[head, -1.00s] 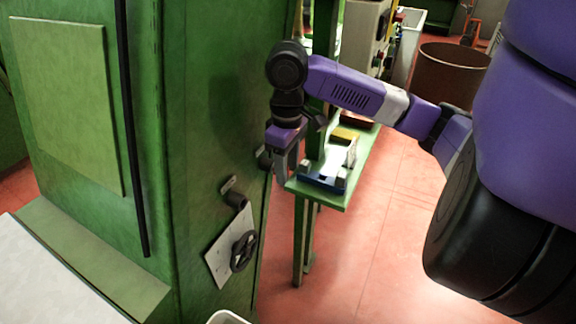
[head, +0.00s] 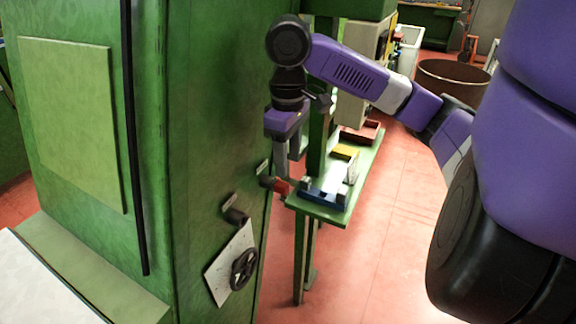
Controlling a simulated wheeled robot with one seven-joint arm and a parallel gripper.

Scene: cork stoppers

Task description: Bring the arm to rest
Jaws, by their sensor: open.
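My gripper (head: 288,160) hangs with its fingers pointing down beside the right side of the green cabinet (head: 215,130). The two fingers are apart and nothing shows between them. The purple arm (head: 350,76) reaches in from the right. No cork stopper can be made out.
A green shelf (head: 322,212) on legs stands just right of the gripper and carries small blue, yellow and red trays. A handwheel (head: 243,269) and a pipe stub (head: 236,215) jut from the cabinet. A rusty barrel (head: 452,85) stands behind. Red floor (head: 385,240) lies open at right.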

